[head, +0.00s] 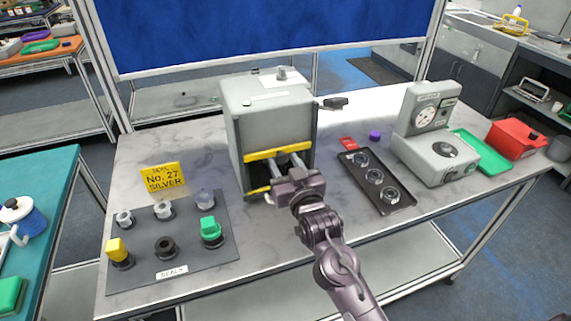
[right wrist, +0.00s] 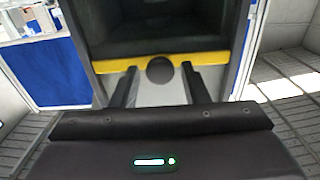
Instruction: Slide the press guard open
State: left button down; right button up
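The press (head: 268,110) is a grey box on the table, with a dark front opening. A yellow bar (head: 262,154) crosses its front, and a second yellow strip (head: 258,190) shows lower down. I cannot tell how far the guard is open. In the right wrist view the yellow bar (right wrist: 210,58) has a dark round knob (right wrist: 159,70) at its middle. My right gripper (head: 285,161) is at the press front. In the right wrist view its two fingers (right wrist: 157,80) are apart, one on each side of the knob; contact is not clear. My left gripper is out of view.
To the right are a black tray (head: 397,197) with round parts, a grey dial gauge (head: 432,150) and a red container (head: 515,138).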

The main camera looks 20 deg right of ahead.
grip_shut()
notch_tip(320, 180, up, 11)
jog(key=p, duration=0.8)
jog(key=shift+p, duration=0.4)
jog(key=shift+o, duration=1.3)
grip_release()
jog(key=shift+f, duration=0.15)
